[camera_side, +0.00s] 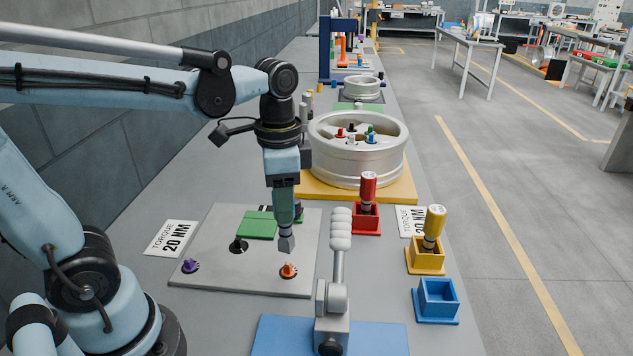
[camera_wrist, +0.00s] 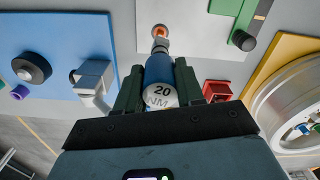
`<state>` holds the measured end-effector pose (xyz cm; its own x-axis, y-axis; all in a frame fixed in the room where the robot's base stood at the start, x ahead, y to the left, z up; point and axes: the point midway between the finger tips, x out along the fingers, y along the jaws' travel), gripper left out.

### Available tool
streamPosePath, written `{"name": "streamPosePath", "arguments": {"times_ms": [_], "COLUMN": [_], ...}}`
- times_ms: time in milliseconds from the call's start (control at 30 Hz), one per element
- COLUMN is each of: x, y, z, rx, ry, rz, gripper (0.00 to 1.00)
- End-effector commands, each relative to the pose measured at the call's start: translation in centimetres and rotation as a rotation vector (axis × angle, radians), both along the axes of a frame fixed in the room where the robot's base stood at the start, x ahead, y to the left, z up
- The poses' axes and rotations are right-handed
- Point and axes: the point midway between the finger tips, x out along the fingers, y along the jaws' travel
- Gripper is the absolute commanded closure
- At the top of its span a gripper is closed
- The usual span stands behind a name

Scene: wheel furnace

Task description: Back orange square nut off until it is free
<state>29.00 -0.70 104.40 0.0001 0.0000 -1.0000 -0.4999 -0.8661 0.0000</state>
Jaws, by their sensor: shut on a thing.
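The orange square nut (camera_side: 289,270) sits on the grey plate (camera_side: 215,275) near its front right corner. It also shows near the top of the wrist view (camera_wrist: 160,31). My gripper (camera_side: 284,205) is shut on a blue torque driver (camera_wrist: 160,72) marked 20 NM. In the side view the driver points down, and its grey socket (camera_side: 287,243) is a little above the nut, apart from it. The blue holder (camera_side: 437,299) at the front right stands empty. The nut's thread is too small to make out.
A purple nut (camera_side: 190,265) and a green block (camera_side: 257,225) are on the plate. A grey lever clamp (camera_side: 338,260) stands close to its right. Red (camera_side: 368,190) and yellow (camera_side: 434,225) drivers stand in holders. A wheel (camera_side: 355,160) is behind.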

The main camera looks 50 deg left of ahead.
Motion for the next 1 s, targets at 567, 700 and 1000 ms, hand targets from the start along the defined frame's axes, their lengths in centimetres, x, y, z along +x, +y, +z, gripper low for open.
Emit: {"name": "streamPosePath", "arguments": {"times_ms": [567,700,1000], "x": [0.0,0.0,0.0], "y": [0.0,0.0,0.0], "z": [-3.0,-3.0,-2.8], "rx": [0.000,0.000,0.000], "ry": [0.000,0.000,-0.001], "rz": [0.000,0.000,0.000], "gripper": [1.00,1.00,1.00]}}
